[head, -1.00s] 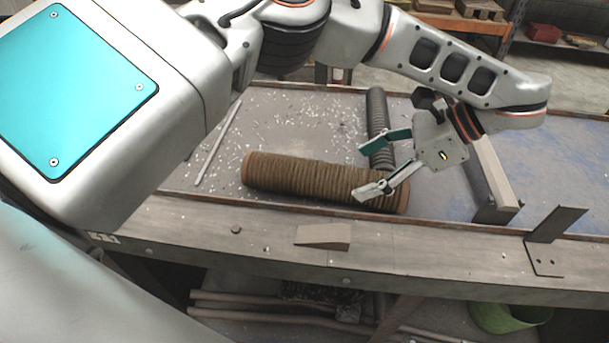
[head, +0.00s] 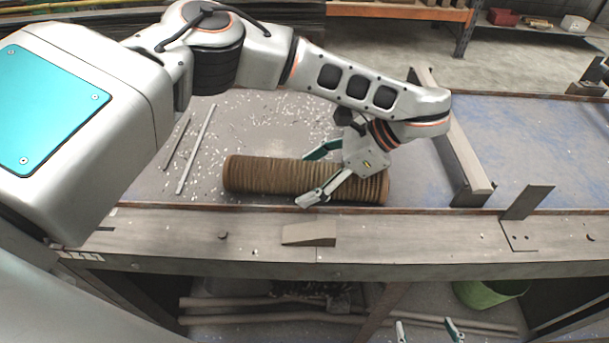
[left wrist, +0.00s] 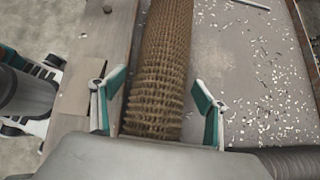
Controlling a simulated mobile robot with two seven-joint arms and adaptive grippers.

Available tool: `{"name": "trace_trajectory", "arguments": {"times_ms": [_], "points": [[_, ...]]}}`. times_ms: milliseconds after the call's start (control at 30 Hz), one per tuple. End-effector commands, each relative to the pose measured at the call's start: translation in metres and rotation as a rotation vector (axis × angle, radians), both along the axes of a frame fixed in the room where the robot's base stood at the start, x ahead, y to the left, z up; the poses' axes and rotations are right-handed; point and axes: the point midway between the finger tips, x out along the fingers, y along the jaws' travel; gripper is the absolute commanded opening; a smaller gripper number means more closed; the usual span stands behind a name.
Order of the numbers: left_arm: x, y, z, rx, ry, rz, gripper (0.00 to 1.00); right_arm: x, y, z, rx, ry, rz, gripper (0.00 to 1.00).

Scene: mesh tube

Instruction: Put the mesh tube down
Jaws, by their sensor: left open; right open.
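The brown ribbed mesh tube (head: 260,175) lies on its side on the workbench, just behind the wooden front edge. My left gripper (head: 305,178) is open over the tube, with one finger on the near side and one on the far side. In the left wrist view the mesh tube (left wrist: 163,70) runs between the spread fingers (left wrist: 157,85), with gaps visible beside it. The arm hides part of its right half in the head view. My right gripper (head: 425,326) is open and empty at the bottom edge, low in front of the bench.
A wooden wedge (head: 309,235) sits on the front edge. A raised bar (head: 465,165) and a metal bracket (head: 525,205) stand to the right. Pale chips and thin rods (head: 196,150) lie to the left. A dark ribbed tube (left wrist: 295,163) shows in the left wrist view.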

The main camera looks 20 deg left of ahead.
Motion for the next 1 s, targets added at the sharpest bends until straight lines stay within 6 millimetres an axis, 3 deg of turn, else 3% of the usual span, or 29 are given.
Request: {"name": "trace_trajectory", "arguments": {"times_ms": [233, 267, 433, 467, 533, 567, 800, 1000], "points": [[0.0, 0.001, -0.002, -0.001, -0.002, -0.001, 0.74, 0.0, 0.0, 0.0, 0.001, -0.001, 0.0, 0.74], [0.0, 0.001, -0.002, -0.001, -0.002, -0.001, 0.69, 0.0, 0.0, 0.0, 0.001, -0.001, 0.0, 0.74], [0.0, 0.001, -0.002, 0.0, -0.001, -0.001, 0.25, 0.0, 0.0, 0.0, 0.001, -0.001, 0.0, 0.74], [0.0, 0.001, -0.002, 0.0, -0.001, -0.001, 0.21, 0.0, 0.0, 0.0, 0.001, -0.001, 0.0, 0.74], [0.0, 0.001, -0.001, 0.0, -0.001, 0.0, 0.21, 0.0, 0.0, 0.0, 0.001, -0.001, 0.0, 0.74], [0.0, 0.001, -0.002, 0.0, -0.001, 0.0, 0.16, 0.0, 0.0, 0.0, 0.001, -0.001, 0.0, 0.74], [0.0, 0.001, 0.0, 0.0, -0.001, 0.0, 0.16, 0.0, 0.0, 0.0, 0.0, 0.0, 0.0, 0.74], [0.001, 0.001, 0.015, 0.0, -0.004, 0.0, 0.16, 0.0, 0.0, -0.001, 0.0, 0.0, 0.0, 0.74]]}}
